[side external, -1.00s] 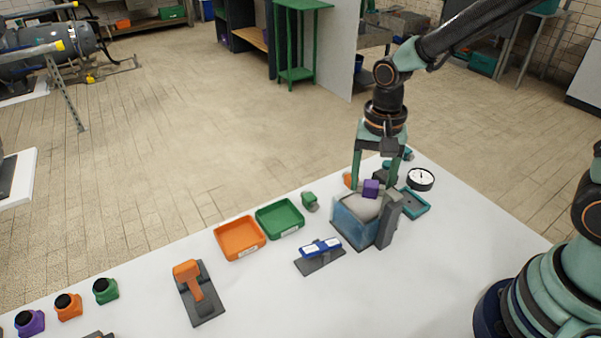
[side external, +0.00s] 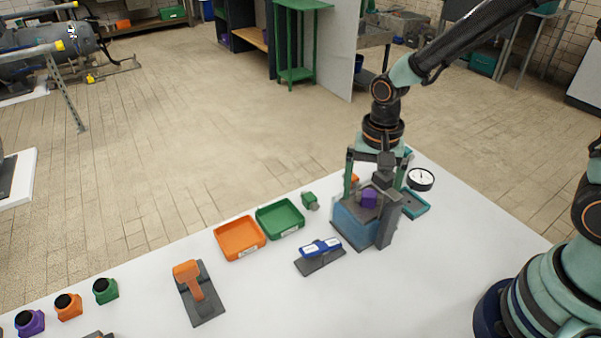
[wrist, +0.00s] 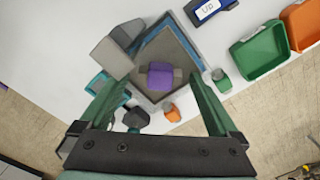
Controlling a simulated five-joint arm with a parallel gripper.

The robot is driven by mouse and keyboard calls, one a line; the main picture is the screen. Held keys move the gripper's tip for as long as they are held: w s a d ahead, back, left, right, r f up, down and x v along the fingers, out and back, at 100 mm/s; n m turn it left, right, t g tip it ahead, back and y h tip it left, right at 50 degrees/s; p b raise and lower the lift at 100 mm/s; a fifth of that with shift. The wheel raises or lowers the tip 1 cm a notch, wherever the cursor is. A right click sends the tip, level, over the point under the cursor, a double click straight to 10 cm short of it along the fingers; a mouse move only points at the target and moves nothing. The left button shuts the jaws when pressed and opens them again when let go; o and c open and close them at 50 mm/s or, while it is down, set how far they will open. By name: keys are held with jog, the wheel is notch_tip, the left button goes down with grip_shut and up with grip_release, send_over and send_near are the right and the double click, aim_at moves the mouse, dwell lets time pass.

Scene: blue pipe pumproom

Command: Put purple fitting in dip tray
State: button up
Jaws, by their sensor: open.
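The purple fitting (side external: 369,199) is a small block. It lies within the outline of a square, blue-walled container (side external: 352,222) with a grey inside, which I take for the dip tray. In the wrist view there is a gap between the fitting and both fingers.
A grey upright block (side external: 386,228) stands against the container's near right side. A teal tray (side external: 415,204) and a round gauge (side external: 421,179) are to the right. Green (side external: 280,219) and orange (side external: 240,238) trays and a blue-labelled piece (side external: 320,248) are to the left.

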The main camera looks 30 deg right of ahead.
aim_at(369, 193)
notch_tip(369, 193, up, 12)
jog(key=s+d+r+n+t, duration=0.5)
jog(key=d+n, duration=0.2)
jog(key=n, duration=0.2)
jog(key=shift+s+r+t, duration=0.15)
jog(key=shift+s+t, duration=0.15)
jog(key=shift+s, duration=0.05)
